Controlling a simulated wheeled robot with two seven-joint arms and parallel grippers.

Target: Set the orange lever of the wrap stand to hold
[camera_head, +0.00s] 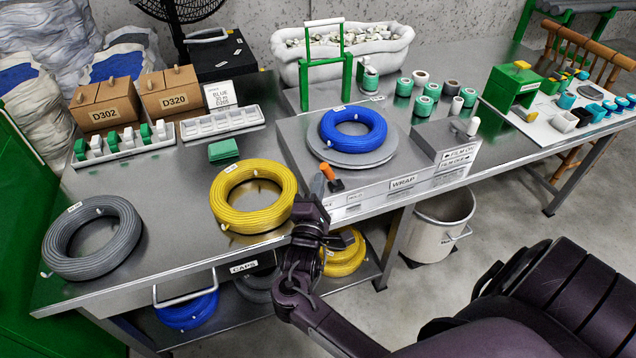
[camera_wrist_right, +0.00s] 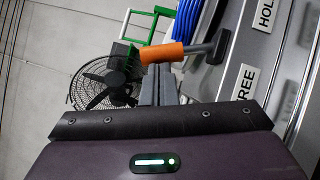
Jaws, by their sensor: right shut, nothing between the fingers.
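The wrap stand (camera_head: 290,149) is a grey metal box on the bench, with a blue cable coil (camera_head: 353,129) on its round turntable (camera_head: 352,158). Its orange lever (camera_head: 332,180) is at the front left corner and also shows in the right wrist view (camera_wrist_right: 162,53), joined to a dark stem (camera_wrist_right: 218,47). Labels HOLD (camera_wrist_right: 266,15) and FREE (camera_wrist_right: 246,81) are on the stand; I cannot tell which one the lever is set to. My right gripper (camera_head: 319,187) is shut and empty, its fingertips right at the orange handle; contact is unclear. My left gripper is out of view.
A yellow coil (camera_head: 252,196) lies close left of my right gripper, a grey coil (camera_head: 93,238) farther left. A control box (camera_head: 446,146) with film labels stands on the stand's right. A green frame (camera_head: 325,72) rises behind. A white bin (camera_head: 437,226) stands below.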

